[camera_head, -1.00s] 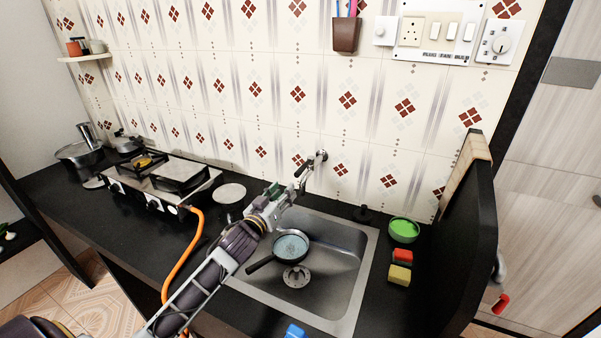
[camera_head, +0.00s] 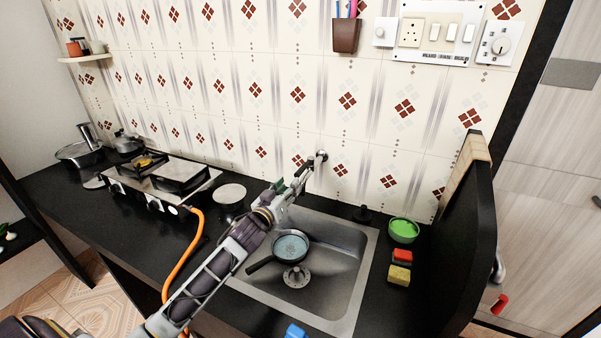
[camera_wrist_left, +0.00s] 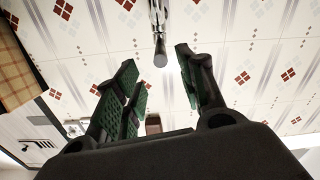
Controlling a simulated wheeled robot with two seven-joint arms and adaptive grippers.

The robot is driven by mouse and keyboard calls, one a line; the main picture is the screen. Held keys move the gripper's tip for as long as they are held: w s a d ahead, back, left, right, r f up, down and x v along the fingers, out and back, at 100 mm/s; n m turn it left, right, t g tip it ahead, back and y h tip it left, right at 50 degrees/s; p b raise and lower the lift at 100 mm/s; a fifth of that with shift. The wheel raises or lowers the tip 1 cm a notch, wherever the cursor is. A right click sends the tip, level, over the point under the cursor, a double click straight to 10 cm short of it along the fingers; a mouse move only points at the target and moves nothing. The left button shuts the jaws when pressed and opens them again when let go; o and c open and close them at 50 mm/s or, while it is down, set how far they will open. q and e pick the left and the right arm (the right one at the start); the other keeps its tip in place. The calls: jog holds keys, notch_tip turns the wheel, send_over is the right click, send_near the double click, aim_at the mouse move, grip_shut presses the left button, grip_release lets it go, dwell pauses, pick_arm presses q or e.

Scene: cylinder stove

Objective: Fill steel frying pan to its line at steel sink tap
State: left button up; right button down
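The steel frying pan (camera_head: 291,248) sits in the steel sink (camera_head: 345,268), its dark handle toward the lower left. Its inside looks pale blue; I cannot make out the line or a water level. The sink tap (camera_head: 321,157) comes out of the tiled wall above the pan, and its lower part is mostly hidden behind my left gripper. My left gripper (camera_head: 296,178) is at the tap. In the left wrist view its green-padded fingers are open, and the tap (camera_wrist_left: 159,40) shows between and beyond their tips. Contact cannot be told. My right gripper is not in view.
A black panel (camera_head: 468,230) bounds the right.

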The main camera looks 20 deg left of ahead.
aim_at(300, 172)
pick_arm(q)
jog(key=w, duration=0.5)
jog(key=shift+d+p, duration=0.1)
jog(key=shift+p, duration=0.2)
jog(key=shift+w, duration=2.6)
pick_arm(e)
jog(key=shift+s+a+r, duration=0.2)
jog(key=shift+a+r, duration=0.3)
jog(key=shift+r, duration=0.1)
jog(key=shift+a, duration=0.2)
pick_arm(q)
jog(key=shift+c, duration=0.4)
jog(key=c, duration=0.7)
grip_shut()
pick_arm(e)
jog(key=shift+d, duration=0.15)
